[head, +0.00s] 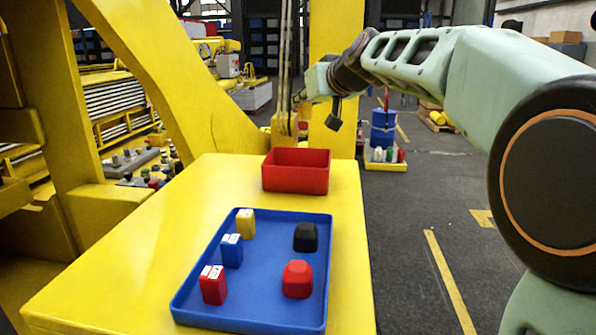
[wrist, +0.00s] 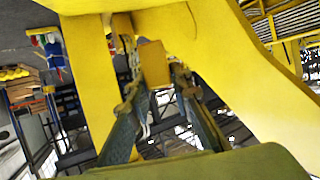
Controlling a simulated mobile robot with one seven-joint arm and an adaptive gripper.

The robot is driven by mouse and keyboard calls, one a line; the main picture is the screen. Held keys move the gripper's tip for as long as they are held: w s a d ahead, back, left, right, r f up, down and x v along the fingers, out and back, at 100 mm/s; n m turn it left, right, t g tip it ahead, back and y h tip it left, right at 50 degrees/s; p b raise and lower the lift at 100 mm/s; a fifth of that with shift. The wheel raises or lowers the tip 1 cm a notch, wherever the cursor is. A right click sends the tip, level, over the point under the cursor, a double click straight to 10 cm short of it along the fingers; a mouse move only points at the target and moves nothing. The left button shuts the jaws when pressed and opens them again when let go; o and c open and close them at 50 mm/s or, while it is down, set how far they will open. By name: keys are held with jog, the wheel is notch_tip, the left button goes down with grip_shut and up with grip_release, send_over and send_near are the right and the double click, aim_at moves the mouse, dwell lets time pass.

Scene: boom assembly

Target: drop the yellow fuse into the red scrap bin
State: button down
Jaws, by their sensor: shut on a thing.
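In the head view a yellow fuse (head: 246,222) with a white label stands at the far left of the blue tray (head: 322,240). The red scrap bin (head: 296,181) stands just behind the tray; no contents show. My gripper (wrist: 154,82) is shut on a yellow-ochre block (wrist: 153,60) in the wrist view. The block looks fuse-like, but its label is not visible.
A blue fuse (head: 232,250), a red fuse (head: 213,285), a black knob (head: 305,237) and a red knob (head: 297,279) stand in the tray. A yellow beam (head: 150,60) rises at the left and a yellow post (head: 337,60) behind my gripper. The yellow table (head: 130,260) is bare left of the tray.

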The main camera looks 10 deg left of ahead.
notch_tip(320, 180, down, 6)
jog(key=shift+r+b, duration=0.1)
jog(key=shift+b, duration=0.8)
jog(key=c, duration=1.7)
grip_release()
jog(key=shift+o, duration=0.2)
jog(key=shift+s+d+r, duration=0.1)
jog(key=shift+s, duration=0.05)
jog(key=v, duration=0.7)
jog(key=shift+s+r, duration=0.1)
